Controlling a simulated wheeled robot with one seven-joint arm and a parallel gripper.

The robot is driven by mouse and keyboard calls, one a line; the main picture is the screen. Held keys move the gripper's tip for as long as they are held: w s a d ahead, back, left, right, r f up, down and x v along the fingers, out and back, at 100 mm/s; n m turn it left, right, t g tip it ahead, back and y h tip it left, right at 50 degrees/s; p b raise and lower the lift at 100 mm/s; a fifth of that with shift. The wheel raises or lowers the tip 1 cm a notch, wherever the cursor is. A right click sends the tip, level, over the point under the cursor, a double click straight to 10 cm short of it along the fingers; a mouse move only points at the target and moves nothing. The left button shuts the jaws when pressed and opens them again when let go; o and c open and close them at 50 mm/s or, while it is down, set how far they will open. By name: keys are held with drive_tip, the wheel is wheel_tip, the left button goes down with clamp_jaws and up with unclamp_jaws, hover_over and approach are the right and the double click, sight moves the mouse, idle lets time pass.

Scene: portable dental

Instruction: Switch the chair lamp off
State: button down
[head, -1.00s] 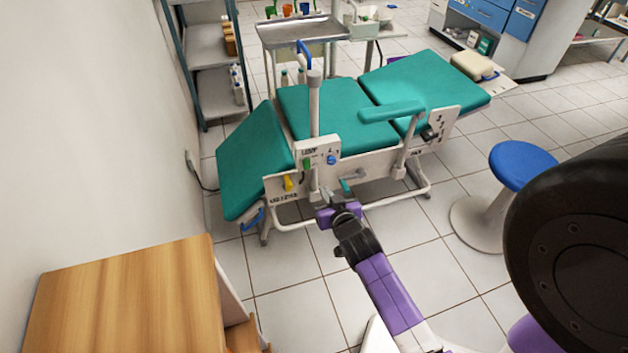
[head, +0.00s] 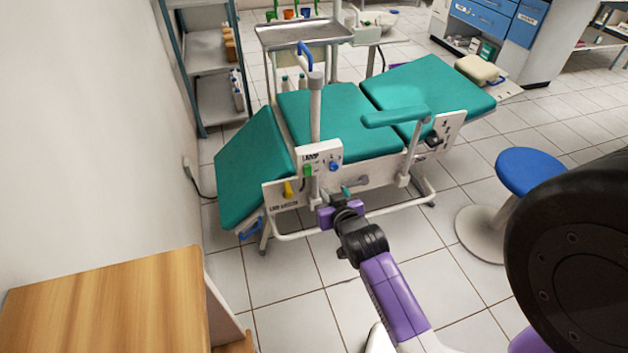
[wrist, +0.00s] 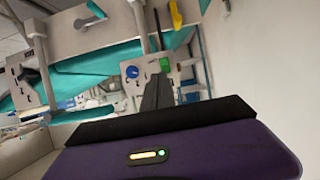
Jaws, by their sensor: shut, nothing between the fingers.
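The teal chair (head: 340,120) stands in the middle of the head view. A white panel marked LAMP (head: 319,155) is on a post at its near side, with a green switch (head: 308,170) and a blue knob (head: 334,166). In the wrist view the green switch (wrist: 165,64) and blue knob (wrist: 132,72) appear just past the fingertips. My gripper (head: 324,198) is shut and empty, below and in front of the panel; its dark fingers (wrist: 157,92) point toward it. I see a gap to the switch in the head view, but cannot judge its depth.
A yellow lever (head: 288,190) sits on a lower panel left of my gripper. An armrest (head: 396,116) and a metal tray (head: 304,31) are beyond. A wooden cabinet (head: 110,305) is at lower left, a blue stool (head: 528,172) at right.

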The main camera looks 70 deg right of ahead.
sight(311, 172)
drive_tip(key=b+x, duration=0.1)
drive_tip(key=x, duration=1)
drive_tip(key=shift+w+d+b, duration=0.15)
drive_tip(key=shift+w+b, duration=0.15)
drive_tip(key=shift+b, duration=0.1)
drive_tip(key=shift+f, duration=0.1)
drive_tip(key=shift+w+d+f+b, duration=0.1)
drive_tip(key=shift+d+f+b, duration=0.1)
drive_tip(key=shift+b, duration=0.6)
drive_tip(key=shift+r, duration=0.1)
drive_tip(key=shift+r+p, duration=0.75)
drive_tip(key=shift+p, duration=0.05)
